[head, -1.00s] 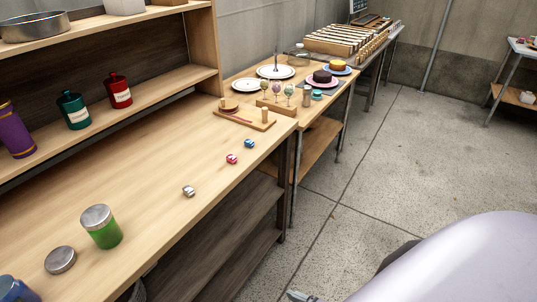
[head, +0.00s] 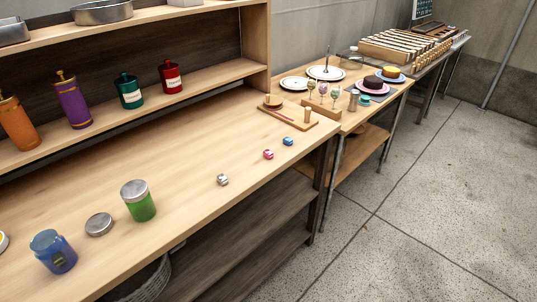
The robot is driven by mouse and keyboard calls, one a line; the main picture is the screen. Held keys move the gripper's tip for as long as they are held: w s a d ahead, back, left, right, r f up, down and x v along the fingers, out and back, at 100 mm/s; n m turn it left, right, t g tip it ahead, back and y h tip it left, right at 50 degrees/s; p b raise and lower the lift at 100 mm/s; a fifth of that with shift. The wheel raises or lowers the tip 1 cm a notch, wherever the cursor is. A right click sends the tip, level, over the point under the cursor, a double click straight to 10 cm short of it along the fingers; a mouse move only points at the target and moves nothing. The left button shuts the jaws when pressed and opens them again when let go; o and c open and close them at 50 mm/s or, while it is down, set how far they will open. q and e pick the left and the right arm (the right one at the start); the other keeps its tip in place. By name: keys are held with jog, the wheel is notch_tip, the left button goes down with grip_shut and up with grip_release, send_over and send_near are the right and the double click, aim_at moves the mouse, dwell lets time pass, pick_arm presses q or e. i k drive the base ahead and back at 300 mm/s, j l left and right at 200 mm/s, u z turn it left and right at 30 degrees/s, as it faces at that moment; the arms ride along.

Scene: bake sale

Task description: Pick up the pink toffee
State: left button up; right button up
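Three small wrapped toffees lie in a loose row near the front edge of the wooden counter. The pink toffee (head: 268,154), pinkish red with white, is the middle one. A blue toffee (head: 288,141) lies to its right and farther back. A silvery white toffee (head: 222,179) lies to its left and nearer. The pink toffee lies apart from both and nothing covers it. Neither of my grippers shows in the head view.
On the counter (head: 190,140) stand a green jar (head: 138,203), a loose metal lid (head: 99,224) and a blue jar (head: 54,254). A wooden board (head: 290,117) lies behind the toffees. A shelf (head: 150,88) with canisters runs along the back. Open floor (head: 420,220) is at right.

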aim_at(267, 153)
jog(key=i+l+u, duration=0.1)
jog(key=u, duration=0.3)
jog(key=l+u, duration=0.1)
jog(key=u, duration=0.3)
jog(key=i+l+u, duration=0.1)
jog(key=l+u, duration=0.15)
jog(key=i+l+u, duration=0.2)
jog(key=l, duration=0.3)
jog(key=l+u, duration=0.3)
jog(key=l, duration=1.2)
